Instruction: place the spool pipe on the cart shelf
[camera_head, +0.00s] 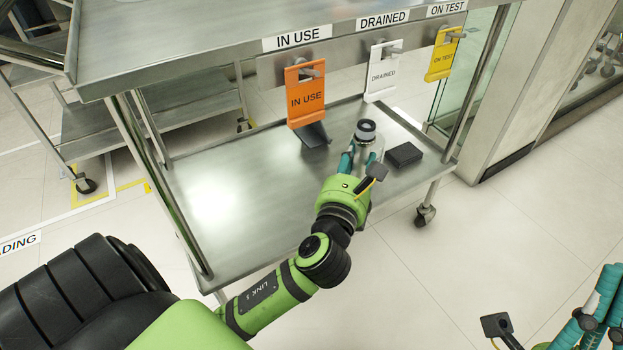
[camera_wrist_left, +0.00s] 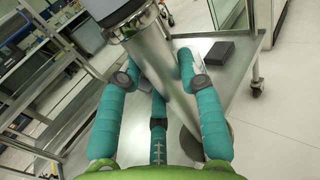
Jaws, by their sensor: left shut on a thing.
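The spool pipe (camera_head: 366,131) is a shiny metal tube with a flanged, dark-mouthed end. My left gripper (camera_head: 361,158) is shut on it over the lower shelf of the steel cart (camera_head: 235,205). In the left wrist view the pipe (camera_wrist_left: 158,60) runs between the teal fingers of my left gripper (camera_wrist_left: 165,85), with a round flange (camera_wrist_left: 190,142) at its other end. I cannot tell whether that end touches the shelf. My right gripper (camera_head: 590,322) is partly in view at the lower right, away from the cart; its jaw state is unclear.
A black box (camera_head: 404,154) lies on the shelf right of the pipe. Orange (camera_head: 305,95), white (camera_head: 381,72) and yellow (camera_head: 443,55) tags hang from the upper deck's edge (camera_head: 190,70). The shelf's left part is clear. Another cart (camera_head: 120,115) stands behind.

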